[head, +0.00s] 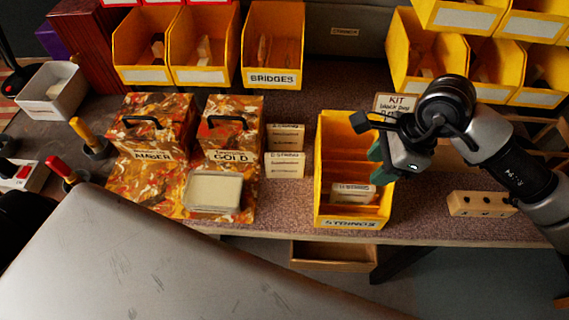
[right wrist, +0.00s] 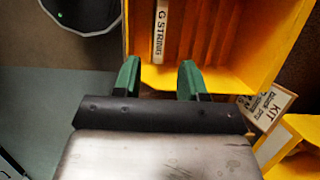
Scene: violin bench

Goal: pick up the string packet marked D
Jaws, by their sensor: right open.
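The yellow strings bin (head: 324,150) stands open on the bench, with divider slots. One pale packet (head: 353,193) sits in its near part; in the right wrist view this packet (right wrist: 160,32) reads "G STRING". Two more pale packets lie on the bench left of the bin, a far one (head: 285,137) and a near one (head: 285,165). Their labels end in "STRING", but I cannot surely read the first letters. My right gripper (head: 381,163) is at the bin's right side, its green fingers (right wrist: 159,72) apart and empty. My left gripper is not in view.
A KIT card (head: 396,102) stands behind the bin. A holed wooden block (head: 482,203) lies right. Yellow bins (head: 273,47) line the back.

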